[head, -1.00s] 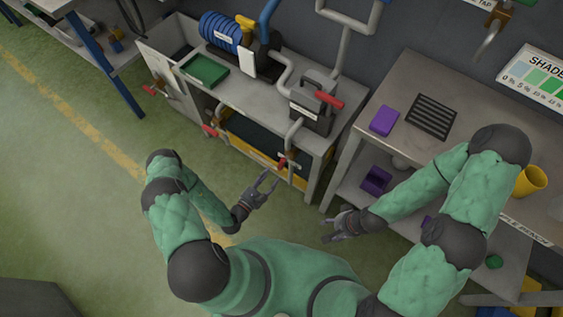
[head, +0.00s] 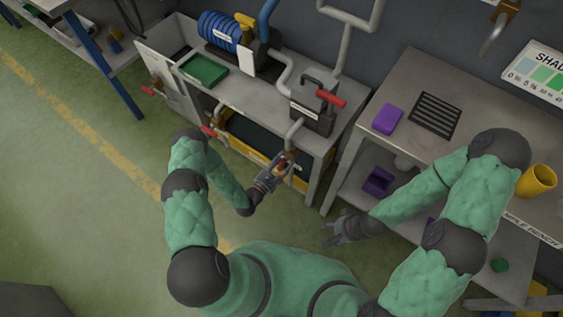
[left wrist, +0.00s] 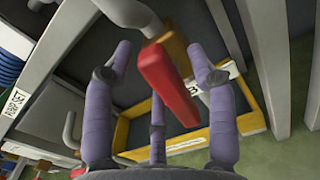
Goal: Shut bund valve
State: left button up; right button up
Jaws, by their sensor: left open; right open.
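A red valve lever (head: 282,165) hangs on a brass valve body (head: 291,155) at the end of a grey pipe, at the front of the bench above a yellow-rimmed bund tray (head: 245,149). My left gripper (head: 274,174) is open right at this lever. In the left wrist view the red lever (left wrist: 167,85) lies between the spread purple fingers (left wrist: 162,60), with the brass body (left wrist: 171,40) beyond. I cannot tell whether any finger touches the lever. The yellow tray edge (left wrist: 185,143) lies behind. My right gripper (head: 341,229) is open and empty, low beside the right bench.
Other red handles stand at the left panel (head: 152,91), the bench's front left corner (head: 208,131) and a grey box (head: 330,97). A bench leg (head: 318,182) stands just right of the lever. The green floor at left is clear.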

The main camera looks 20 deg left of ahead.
pick_arm(q)
grip_shut()
jog(key=m+p, duration=0.2)
jog(key=m, duration=0.1)
jog(key=shift+s+d+r+p, duration=0.15)
jog(key=shift+d+p, duration=0.2)
jog(key=shift+p, duration=0.05)
jog(key=m+p, duration=0.1)
jog(key=m, duration=0.1)
jog(key=m+p, duration=0.1)
jog(key=m, duration=0.1)
jog(key=shift+s+d, duration=0.1)
jog(key=shift+d, duration=0.2)
jog(key=m, duration=0.1)
jog(key=m+p, duration=0.1)
jog(key=m, duration=0.1)
jog(key=f+m, duration=0.1)
jog(key=shift+s+d+m+p, duration=0.1)
jog(key=shift+d+m+p, duration=0.2)
jog(key=shift+d+f+m+p, duration=0.1)
jog(key=shift+f+m+p, duration=0.15)
jog(key=shift+m, duration=0.85)
jog(key=shift+d+f+m+p, duration=0.15)
jog(key=shift+m+p, duration=0.1)
jog(key=shift+m, duration=0.85)
jog(key=shift+s, duration=0.1)
